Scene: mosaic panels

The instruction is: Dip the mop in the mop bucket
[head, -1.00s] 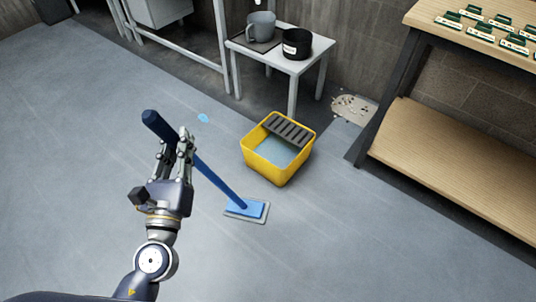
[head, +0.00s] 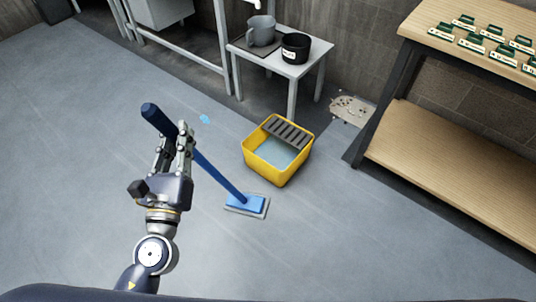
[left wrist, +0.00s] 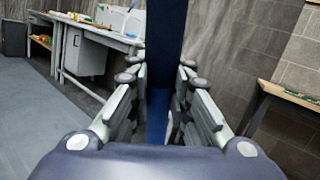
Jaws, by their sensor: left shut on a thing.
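The mop has a blue handle (head: 217,174) and a flat blue and grey head (head: 247,205). It leans, with its head low at or just above the floor, to the left of and in front of the bucket. My left gripper (head: 178,134) is shut on the mop handle near its upper end. In the left wrist view the handle (left wrist: 165,40) stands between the two fingers (left wrist: 157,90). The yellow mop bucket (head: 277,172) stands on the floor with bluish water (head: 277,152) and a dark grey slatted wringer (head: 288,132) at its back. My right gripper is not in view.
A small white table (head: 310,67) behind the bucket holds a grey mug-like pot (head: 262,31) and a black pot (head: 295,46). A wooden shelf unit (head: 450,185) stands at right. A light patch with debris (head: 352,109) and a small blue spot (head: 205,119) mark the floor.

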